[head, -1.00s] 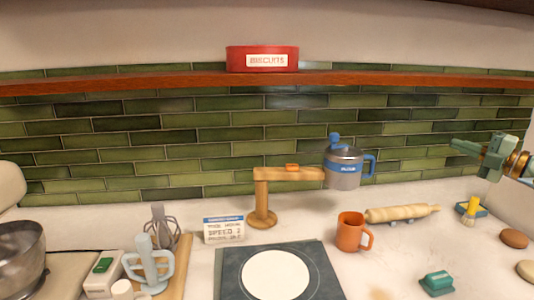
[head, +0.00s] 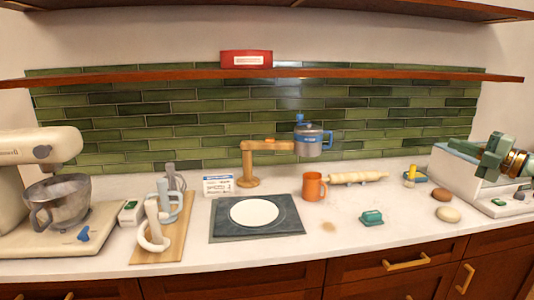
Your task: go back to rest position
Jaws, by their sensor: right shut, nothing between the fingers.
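My right gripper (head: 488,150) is at the far right of the head view, in front of and above a white appliance at the counter's right end. Its green jaws are shut and hold nothing. It is well apart from the blue-lidded canister (head: 308,140), which hangs at the end of the wooden arm stand (head: 249,165). My left gripper is not in the picture.
A stand mixer (head: 40,148) with a metal bowl (head: 62,200) fills the left end. A wooden board (head: 170,235) holds mixer attachments. A dark mat (head: 225,234) with a white disc, an orange mug (head: 313,187) and a rolling pin (head: 350,178) lie mid-counter.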

